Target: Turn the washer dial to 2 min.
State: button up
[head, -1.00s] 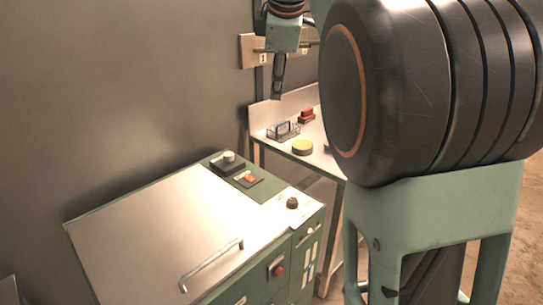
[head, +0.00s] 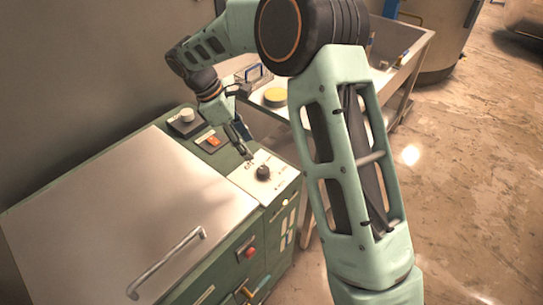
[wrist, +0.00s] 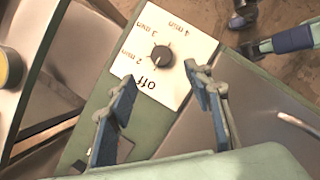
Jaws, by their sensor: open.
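The washer dial (wrist: 162,57) is a round black knob on a white plate (wrist: 190,40) marked off, 2 min, 3 min and 4 min. A small pale mark on it appears to face the off side, but is too small to read surely. In the head view the dial (head: 263,172) sits on the near right corner of the washer (head: 120,200), a green cabinet with a steel lid. My gripper (head: 246,153) is open and empty, above and just left of the dial. In the wrist view its blue fingers (wrist: 161,78) are spread below the dial, apart from it.
A grey knob on a dark base (head: 187,117) and an orange switch (head: 213,141) are on the washer's back edge. The lid handle (head: 165,262) stands up at the front.

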aim_at(263, 169)
jog(key=x, duration=1.1)
jog(key=shift+p, duration=0.3)
jog(key=c, duration=1.1)
jog(key=shift+m, duration=0.4)
jog(key=m+g, duration=0.1)
jog(key=m, duration=0.1)
jog(key=m+g, duration=0.1)
jog(key=m, duration=0.2)
jog(key=shift+w+y+b, duration=0.15)
jog(key=shift+y+b, duration=0.15)
jog(key=shift+b, duration=0.05)
jog(key=m+g, duration=0.1)
jog(key=m, duration=0.2)
jog(key=m+y, duration=0.1)
jog(key=m, duration=0.1)
jog(key=shift+w+d+m+g, duration=0.1)
jog(key=shift+m+g, duration=0.3)
jog(key=shift+y, duration=0.3)
